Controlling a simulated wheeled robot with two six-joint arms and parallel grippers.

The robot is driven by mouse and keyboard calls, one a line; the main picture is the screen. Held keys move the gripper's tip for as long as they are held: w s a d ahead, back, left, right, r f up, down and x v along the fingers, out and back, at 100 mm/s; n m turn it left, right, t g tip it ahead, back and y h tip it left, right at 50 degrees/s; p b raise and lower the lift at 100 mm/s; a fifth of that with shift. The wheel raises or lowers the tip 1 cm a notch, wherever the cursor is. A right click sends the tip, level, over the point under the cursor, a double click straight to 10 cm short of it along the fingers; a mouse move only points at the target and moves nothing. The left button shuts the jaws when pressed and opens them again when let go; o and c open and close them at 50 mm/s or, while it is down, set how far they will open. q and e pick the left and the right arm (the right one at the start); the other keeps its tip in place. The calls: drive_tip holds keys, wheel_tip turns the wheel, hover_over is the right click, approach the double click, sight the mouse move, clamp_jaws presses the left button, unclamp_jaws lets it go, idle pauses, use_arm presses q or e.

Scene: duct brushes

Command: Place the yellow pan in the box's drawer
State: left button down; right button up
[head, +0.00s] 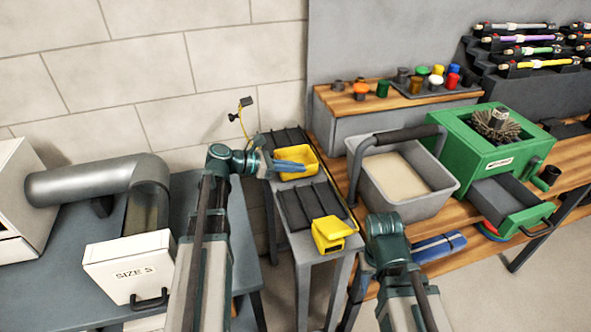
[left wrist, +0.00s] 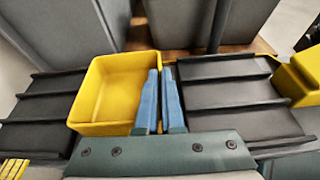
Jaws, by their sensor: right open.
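The yellow pan (head: 306,153) is an open, shallow tray on the narrow grey stand; it also shows in the left wrist view (left wrist: 105,88). My left gripper (head: 290,166) is at its near side, its two blue fingers (left wrist: 160,75) close together astride the pan's right wall in the wrist view. The pan looks level and low over the stand. The green box (head: 483,150) stands on the right bench, its grey-lined drawer (head: 512,201) pulled out and looking empty. My right gripper (head: 367,264) is open, mostly hidden under its wrist.
A grey bin (head: 408,208) with a thick handle stands between stand and green box. A white drawer marked SIZE 5 (head: 130,268) is at left. Small pots line the back shelf.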

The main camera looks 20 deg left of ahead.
use_arm(q)
drive_tip(key=shift+f+b, duration=0.6)
drive_tip(key=c, duration=1.1)
unclamp_jaws()
drive_tip(key=shift+o, duration=0.2)
drive_tip(key=shift+r, duration=0.1)
